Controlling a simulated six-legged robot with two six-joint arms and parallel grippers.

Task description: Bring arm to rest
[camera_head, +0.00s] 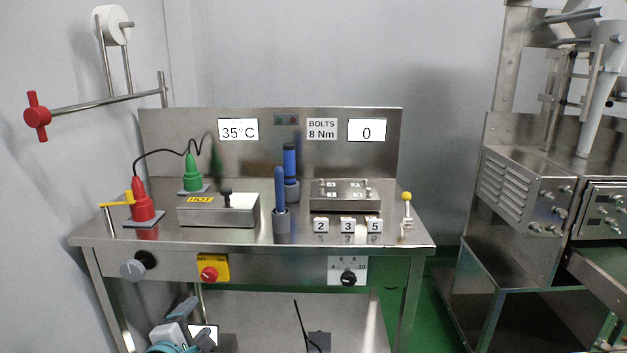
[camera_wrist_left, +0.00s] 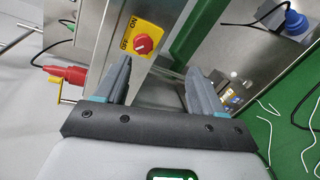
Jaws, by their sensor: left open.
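My left gripper (camera_head: 192,320) is low at the bottom left of the head view, in front of the steel bench's lower shelf and below its top. In the left wrist view, its two grey fingers stand apart with nothing between them, so the gripper (camera_wrist_left: 158,78) is open and empty. Beyond the fingertips shows the yellow switch plate with a red knob (camera_wrist_left: 143,43); the same red knob is on the bench front in the head view (camera_head: 209,274). My right gripper is in neither view.
The steel bench (camera_head: 250,237) carries a red cone plug (camera_head: 140,205), a green one (camera_head: 192,177), a HOT block (camera_head: 218,210), blue-handled tools (camera_head: 280,187) and number blocks (camera_head: 348,226). A steel machine (camera_head: 525,190) stands at right. Loose cables lie on green floor (camera_wrist_left: 290,125).

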